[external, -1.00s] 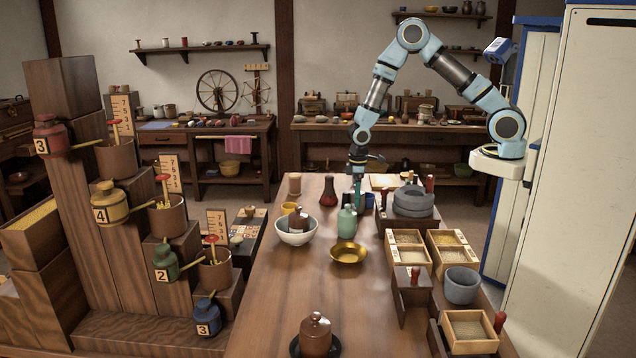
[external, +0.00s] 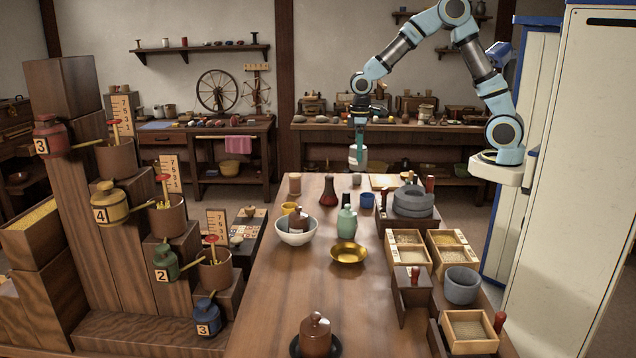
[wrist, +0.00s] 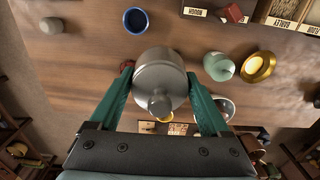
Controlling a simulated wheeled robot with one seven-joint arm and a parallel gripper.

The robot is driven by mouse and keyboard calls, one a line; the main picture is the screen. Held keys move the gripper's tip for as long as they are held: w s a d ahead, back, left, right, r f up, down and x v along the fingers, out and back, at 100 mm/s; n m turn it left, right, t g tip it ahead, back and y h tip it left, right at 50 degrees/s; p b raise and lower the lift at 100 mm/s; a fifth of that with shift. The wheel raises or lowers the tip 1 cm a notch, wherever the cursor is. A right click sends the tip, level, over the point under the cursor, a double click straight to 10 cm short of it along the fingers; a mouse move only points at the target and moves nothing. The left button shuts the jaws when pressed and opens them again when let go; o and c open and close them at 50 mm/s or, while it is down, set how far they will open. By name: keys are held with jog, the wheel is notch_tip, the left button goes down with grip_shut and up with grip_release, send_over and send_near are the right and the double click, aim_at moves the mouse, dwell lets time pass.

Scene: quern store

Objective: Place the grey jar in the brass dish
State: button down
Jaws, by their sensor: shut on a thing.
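My gripper (external: 358,143) is shut on the grey jar (external: 358,160) and holds it upright above the far end of the table. In the wrist view the jar (wrist: 159,75), with its knobbed lid, sits between the teal fingers of my gripper (wrist: 160,88). The brass dish (external: 348,253) stands on the table nearer the external camera, apart from the jar and below its height. It shows at the right in the wrist view (wrist: 268,75) and looks empty.
A green jar (external: 347,222) stands just behind the dish. A white bowl (external: 296,238) holding a brown jar is to the left. A blue cup (external: 367,201) and a dark red vase (external: 329,191) stand farther back.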

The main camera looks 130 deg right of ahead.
jog(key=shift+r, duration=0.4)
jog(key=shift+w+a, duration=0.15)
jog(key=shift+w, duration=0.2)
jog(key=w+a+f+n, duration=0.2)
jog(key=w+a, duration=0.2)
jog(key=w, duration=0.3)
jog(key=w+a+f+n, duration=0.2)
jog(key=w+a+n, duration=0.1)
jog(key=w, duration=0.3)
jog(key=n, duration=0.4)
send_over(348, 257)
notch_tip(348, 257, down, 4)
notch_tip(348, 257, down, 9)
jog(key=shift+w+a+f+p, duration=0.1)
jog(key=shift+p, duration=0.65)
jog(key=shift+f, duration=0.15)
